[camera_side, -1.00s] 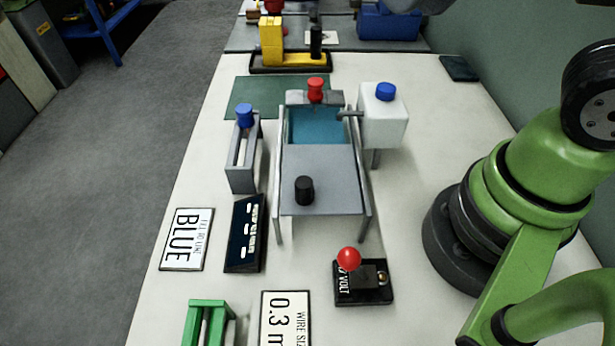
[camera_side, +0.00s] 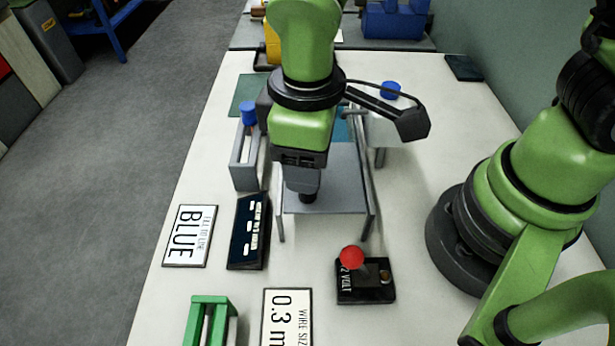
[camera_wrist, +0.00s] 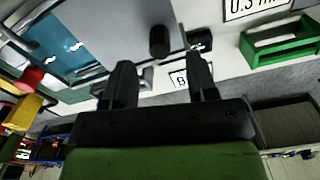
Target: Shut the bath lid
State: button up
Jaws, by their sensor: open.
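The bath has a flat grey lid (camera_side: 347,185) over its near part, with a black knob (camera_side: 307,198) near the lid's front edge. Teal liquid (camera_side: 343,130) shows in the uncovered far part; my arm hides much of it. My gripper (camera_side: 301,182) is above the lid, right by the knob. In the wrist view, my gripper (camera_wrist: 163,75) is open and empty, fingers apart. The knob (camera_wrist: 159,42) appears ahead of the gap between them, and the lid (camera_wrist: 112,32) and liquid (camera_wrist: 62,42) are at upper left. I cannot tell whether a finger touches the knob.
A blue-capped white tank (camera_side: 385,125) stands right of the bath, and a grey stand with a blue knob (camera_side: 246,155) left. In front are a red-knobbed switch (camera_side: 365,280), a green rack (camera_side: 210,318) and sign plates (camera_side: 190,236).

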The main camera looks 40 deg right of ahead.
jog(key=shift+f, duration=2.4)
